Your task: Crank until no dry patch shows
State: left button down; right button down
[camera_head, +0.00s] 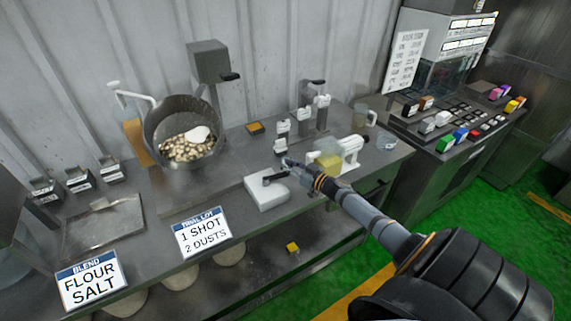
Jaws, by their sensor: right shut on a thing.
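A tilted grey drum (156,127) stands at the back left, its open mouth facing me. Pale brown pieces (180,152) lie inside, with a smooth white patch (198,134) on top of them at the right. A white box (265,195) sits at the bench's front edge, with a dark crank arm (270,180) on top. My right gripper (287,165) is shut at the outer end of this crank arm; its fingers hide the part held. My left gripper is out of view.
A grey post with a box head (208,62) stands behind the drum. Small dispensers (282,134) and a white device with a yellow block (350,150) stand to the right. An empty metal tray (103,228) and sign cards (203,233) are at the left and front.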

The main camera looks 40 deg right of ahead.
jog(key=shift+d, duration=0.2)
jog(key=c, duration=1.7)
grip_release()
jog(key=o, duration=0.6)
jog(key=shift+s+d, duration=0.2)
jog(key=shift+d, duration=0.05)
jog(key=shift+c, duration=0.2)
jog(key=shift+a, duration=0.2)
jog(key=shift+s, duration=0.3)
jog(key=v, duration=1.1)
jog(key=shift+d, duration=0.2)
jog(key=shift+s, duration=0.15)
